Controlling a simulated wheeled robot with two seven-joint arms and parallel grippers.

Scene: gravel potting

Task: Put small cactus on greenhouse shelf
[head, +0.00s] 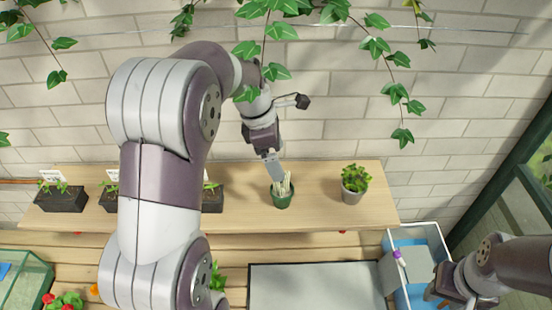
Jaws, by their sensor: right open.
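The wooden greenhouse shelf (325,207) runs along the brick wall. A small dark green pot (283,201) with pale upright sticks or stems stands on it; I cannot tell whether this is the cactus. No other plant is clearly a cactus. My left gripper (274,171) points down just above and behind this pot, its fingers close to the pale stems. It is seen nearly edge-on, so its opening and any contact are unclear. My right gripper (440,291) is open at the lower right, beside the blue and white bin, partly cut by the frame edge.
A grey pot with a leafy plant (354,184) stands right on the shelf. Dark seedling boxes (62,198) stand left. The blue and white bin (412,231) is at right. Ivy (375,45) hangs above. My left arm hides much of the middle.

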